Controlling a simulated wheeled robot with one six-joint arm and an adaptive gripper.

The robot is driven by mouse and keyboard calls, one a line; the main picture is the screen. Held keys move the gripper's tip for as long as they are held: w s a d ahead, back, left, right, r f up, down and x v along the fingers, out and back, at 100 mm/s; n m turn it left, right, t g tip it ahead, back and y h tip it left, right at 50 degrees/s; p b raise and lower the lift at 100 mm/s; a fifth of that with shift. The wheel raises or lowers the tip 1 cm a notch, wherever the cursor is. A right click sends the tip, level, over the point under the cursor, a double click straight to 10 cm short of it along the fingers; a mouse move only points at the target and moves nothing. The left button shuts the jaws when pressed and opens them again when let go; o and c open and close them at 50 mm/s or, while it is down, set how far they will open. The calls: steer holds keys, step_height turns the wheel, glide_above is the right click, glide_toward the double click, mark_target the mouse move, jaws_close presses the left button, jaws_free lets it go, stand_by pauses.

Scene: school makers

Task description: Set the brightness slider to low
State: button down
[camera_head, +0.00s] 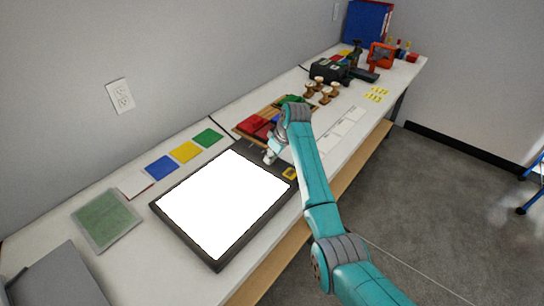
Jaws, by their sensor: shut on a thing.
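A light pad with a dark frame (180,228) lies on the bench, its broad panel (225,200) lit bright white. A dark control strip (250,157) runs along its far right end, with a yellow patch (290,173) near the front. My gripper (269,158) is down at this strip, between its back end and the yellow patch. It is shut on the brightness slider's knob, which is too small and covered to see. The slider's exact position along its track cannot be told. My teal arm reaches in from the lower right.
Red blocks in a wooden tray (238,131) sit just behind my gripper. Blue (161,167), yellow (185,152) and green (208,138) squares lie along the wall side. White cards (343,128) and wooden stamps (322,90) are farther right. A green sheet (106,220) lies left.

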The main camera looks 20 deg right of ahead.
steer(key=c, duration=0.8)
jaws_free()
steer(key=shift+s+d+f, duration=0.1)
steer(key=shift+s+d, duration=0.05)
steer(key=shift+d, duration=0.05)
steer(key=shift+c, duration=0.2)
steer(key=v, duration=1.2)
